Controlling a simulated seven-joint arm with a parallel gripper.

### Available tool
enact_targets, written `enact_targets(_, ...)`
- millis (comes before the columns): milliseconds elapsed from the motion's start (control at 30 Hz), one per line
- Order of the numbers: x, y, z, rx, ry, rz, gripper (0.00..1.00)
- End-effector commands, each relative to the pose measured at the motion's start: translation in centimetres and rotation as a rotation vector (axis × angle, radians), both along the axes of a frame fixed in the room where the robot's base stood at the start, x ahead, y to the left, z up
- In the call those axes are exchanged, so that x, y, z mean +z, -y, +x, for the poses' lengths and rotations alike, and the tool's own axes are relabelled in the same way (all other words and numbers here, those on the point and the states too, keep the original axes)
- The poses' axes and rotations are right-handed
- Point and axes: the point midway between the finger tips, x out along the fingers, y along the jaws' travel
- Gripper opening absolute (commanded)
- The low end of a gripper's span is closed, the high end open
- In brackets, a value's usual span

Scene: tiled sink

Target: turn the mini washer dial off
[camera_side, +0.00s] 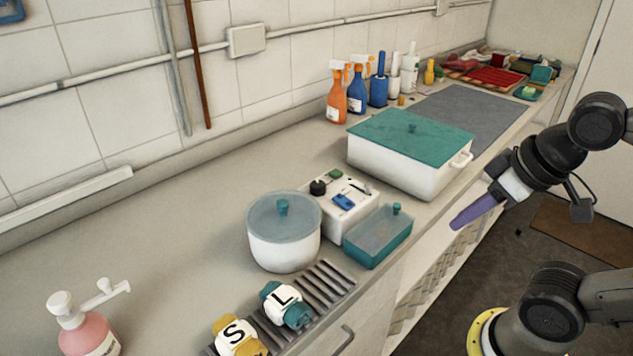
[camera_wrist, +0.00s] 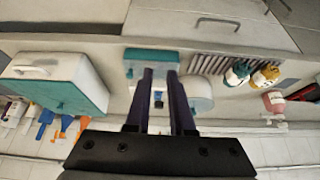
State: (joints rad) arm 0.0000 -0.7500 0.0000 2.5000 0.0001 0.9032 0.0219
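The mini washer (camera_side: 348,222) is a low white box on the counter in the side view, between a lidded white pot and a teal container. Its top carries a round black dial (camera_side: 317,187), a green piece (camera_side: 335,174) and a blue switch (camera_side: 344,201). I cannot read the dial's setting. My gripper (camera_side: 455,224), with purple fingers, is in the air in front of the counter, right of the washer and apart from it. In the wrist view the two fingers (camera_wrist: 160,74) are spread with nothing held, and partly hide the washer.
The lidded pot (camera_side: 283,243) and teal container (camera_side: 378,238) stand close to the washer. A large white box with a green lid (camera_side: 405,150) is behind it to the right. The counter's left side is mostly clear.

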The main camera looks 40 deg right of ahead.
Motion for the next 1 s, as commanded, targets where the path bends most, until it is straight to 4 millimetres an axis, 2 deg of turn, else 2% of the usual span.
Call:
enact_targets(33, -0.1, 0.0, -0.3, -0.025, -0.013, 0.013, 0.32)
enact_targets(100, 0.2, 0.0, -0.6, -0.081, -0.034, 0.04, 0.45)
enact_targets(267, 4.8, 0.1, 0.7, -0.243, -0.044, 0.116, 0.74)
enact_targets(300, 5.9, 0.1, 1.4, -0.282, -0.054, 0.133, 0.76)
enact_targets(467, 10.2, 0.1, 4.8, -0.43, -0.109, 0.187, 0.76)
enact_targets(600, 13.3, 0.0, 9.0, -0.562, -0.17, 0.223, 0.76)
enact_targets(700, 14.8, -0.1, 12.2, -0.644, -0.21, 0.237, 0.76)
enact_targets(867, 15.6, -0.4, 17.5, -0.757, -0.274, 0.244, 0.76)
enact_targets(1000, 14.8, -0.8, 22.3, -0.831, -0.327, 0.237, 0.76)
